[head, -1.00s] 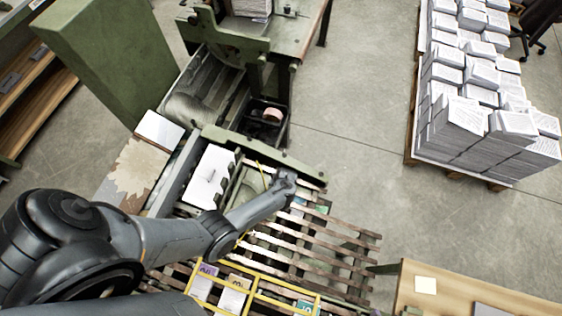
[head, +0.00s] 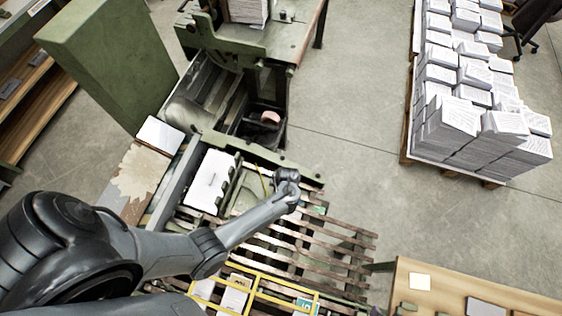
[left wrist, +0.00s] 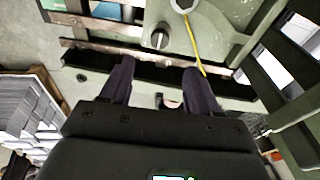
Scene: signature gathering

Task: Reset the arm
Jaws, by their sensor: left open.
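My left arm (head: 180,252) comes in from the left in the head view. It stretches over the green machine (head: 302,172) and the slatted wooden rack (head: 330,240). My left gripper (head: 287,187) is at the machine's right end, small and partly hidden by the wrist. In the left wrist view its two dark fingers (left wrist: 158,85) are apart with nothing held between them. A green machine bar (left wrist: 140,72) with a dark slot lies beyond the fingertips. My right gripper shows in neither view.
A white paper stack (head: 211,178) lies in the machine beside my arm. A yellow wire frame (head: 255,290) with booklets is below the forearm. A wooden table (head: 450,283) stands at lower right, and a pallet of paper stacks (head: 480,125) at upper right. Bare floor (head: 345,110) lies between.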

